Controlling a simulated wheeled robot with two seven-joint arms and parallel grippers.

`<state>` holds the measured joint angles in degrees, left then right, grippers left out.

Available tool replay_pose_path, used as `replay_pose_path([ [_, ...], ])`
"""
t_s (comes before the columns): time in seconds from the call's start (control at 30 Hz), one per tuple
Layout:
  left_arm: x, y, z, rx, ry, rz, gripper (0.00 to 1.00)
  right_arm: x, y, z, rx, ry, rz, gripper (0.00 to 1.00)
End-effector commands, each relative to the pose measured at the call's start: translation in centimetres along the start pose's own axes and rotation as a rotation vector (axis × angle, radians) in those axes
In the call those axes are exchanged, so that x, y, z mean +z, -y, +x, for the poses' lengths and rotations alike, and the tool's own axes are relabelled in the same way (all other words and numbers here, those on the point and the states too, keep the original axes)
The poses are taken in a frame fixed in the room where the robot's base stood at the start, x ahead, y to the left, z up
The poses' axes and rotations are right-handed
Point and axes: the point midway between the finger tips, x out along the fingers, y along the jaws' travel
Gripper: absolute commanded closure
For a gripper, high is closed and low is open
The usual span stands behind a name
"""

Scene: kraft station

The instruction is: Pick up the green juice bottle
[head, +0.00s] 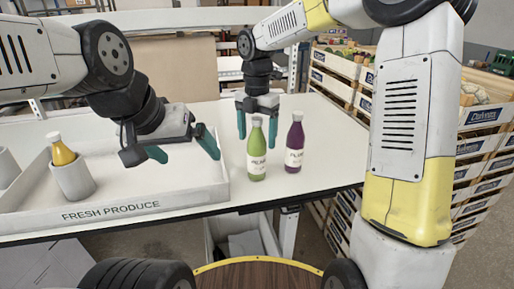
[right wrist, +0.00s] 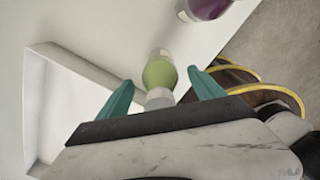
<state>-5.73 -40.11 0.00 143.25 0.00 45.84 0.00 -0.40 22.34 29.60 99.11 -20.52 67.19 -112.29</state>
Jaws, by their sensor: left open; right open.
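The green juice bottle (head: 257,160) stands upright on the white table, near its front edge, with a white cap and label. My right gripper (head: 258,127) is open and points down at it, one teal finger on each side of the bottle's upper part in the head view. In the right wrist view, the green bottle (right wrist: 159,73) shows between the spread fingers, its white cap nearest the gripper. I see no finger clearly touching it. My left gripper (head: 185,156) is open and empty above the white tray.
A purple bottle (head: 294,150) stands close to the right of the green one; it also shows in the right wrist view (right wrist: 207,8). The white "Fresh Produce" tray (head: 150,205) at left holds a white cup (head: 74,181) with a yellow bottle (head: 61,152). Produce crates (head: 481,116) stand at right.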

Motion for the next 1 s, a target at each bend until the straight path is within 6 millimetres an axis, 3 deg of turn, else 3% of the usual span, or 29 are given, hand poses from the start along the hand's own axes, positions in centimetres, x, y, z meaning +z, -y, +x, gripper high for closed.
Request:
replay_pose_path([
  [0.27,0.00,0.00,0.00,0.000,0.000,0.000,0.04,0.01,-0.02,0.27,0.001,0.001,0.000,0.25],
  [0.63,0.00,0.00,0.00,0.000,0.000,0.000,0.04,0.00,-0.03,0.25,0.001,0.001,0.000,0.97],
  [1.0,0.00,0.00,0.00,0.000,0.000,0.000,0.04,0.01,-0.06,0.12,0.002,0.002,0.000,1.00],
])
